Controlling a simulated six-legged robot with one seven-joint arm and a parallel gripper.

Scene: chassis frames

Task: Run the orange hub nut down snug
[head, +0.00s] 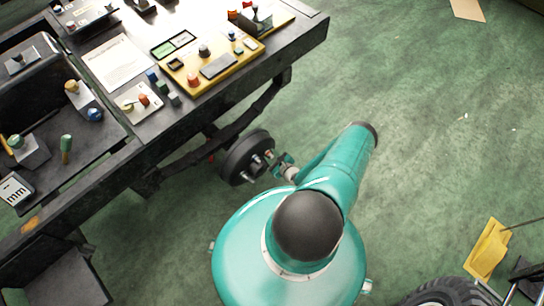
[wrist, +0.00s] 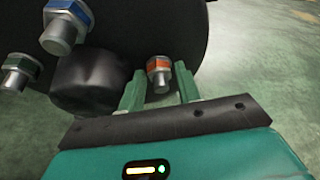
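The orange hub nut (wrist: 159,65) sits on a metal stud of the dark round hub (wrist: 165,22) in the wrist view. My gripper (wrist: 159,72) has its two green fingers apart, one on each side of the nut and stud. A gap shows at each side, clearest on the left. Whether the nut is seated against the hub face is not clear. In the head view the hub (head: 240,160) is beside the bench, with my gripper (head: 281,163) at its right side. The nut is too small to make out surely there.
A blue nut (wrist: 66,8) and a dark greenish nut (wrist: 22,63) sit on other studs to the left. A dark rounded centre boss (wrist: 90,84) lies between. The workbench (head: 310,35) stands above the hub in the head view. Green floor (head: 440,140) is open at right.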

